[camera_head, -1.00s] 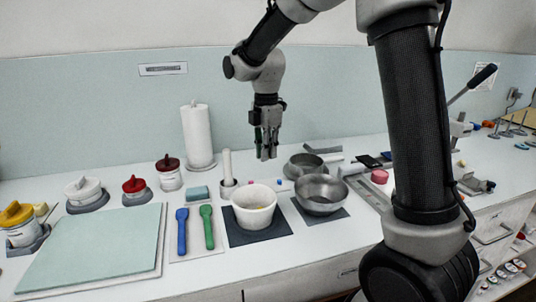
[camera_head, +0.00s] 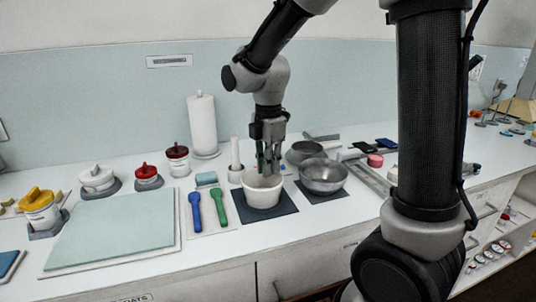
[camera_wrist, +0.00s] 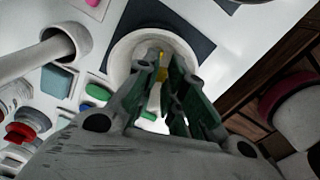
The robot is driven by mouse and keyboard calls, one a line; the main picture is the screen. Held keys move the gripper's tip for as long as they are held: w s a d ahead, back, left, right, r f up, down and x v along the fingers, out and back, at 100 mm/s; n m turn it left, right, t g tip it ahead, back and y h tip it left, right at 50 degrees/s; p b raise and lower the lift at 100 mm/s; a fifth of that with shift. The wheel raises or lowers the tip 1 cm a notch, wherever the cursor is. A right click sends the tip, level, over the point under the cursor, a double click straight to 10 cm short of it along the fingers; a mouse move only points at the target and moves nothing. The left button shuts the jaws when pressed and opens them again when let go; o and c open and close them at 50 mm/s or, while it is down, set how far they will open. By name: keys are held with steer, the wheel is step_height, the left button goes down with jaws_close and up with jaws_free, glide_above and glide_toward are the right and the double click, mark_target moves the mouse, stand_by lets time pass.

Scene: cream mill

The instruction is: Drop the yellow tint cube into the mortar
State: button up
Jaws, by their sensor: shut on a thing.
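The mortar, a white bowl (camera_head: 262,198), stands on a dark square mat (camera_head: 287,203) on the counter. My gripper (camera_head: 268,168) points down at its mouth, with the fingertips over or just inside the rim. In the wrist view my gripper (camera_wrist: 165,82) is shut on the yellow tint cube (camera_wrist: 163,73). The cube shows as a small yellow patch between the green fingers, with the white mortar (camera_wrist: 124,52) around and behind it. The cube is hidden by the fingers in the head view. I cannot tell whether it touches the mortar.
A white pestle (camera_head: 235,153) stands upright in a holder just left of the mortar. A steel bowl (camera_head: 323,178) is close on the right. Blue (camera_head: 195,213) and green (camera_head: 217,208) spoons lie to the left, beside a pale green board (camera_head: 110,228). A paper roll (camera_head: 202,127) stands behind.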

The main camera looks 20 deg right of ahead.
steer(key=shift+f, duration=0.45)
steer(key=o, duration=0.7)
step_height(320, 180, up, 12)
steer(key=shift+r, duration=0.1)
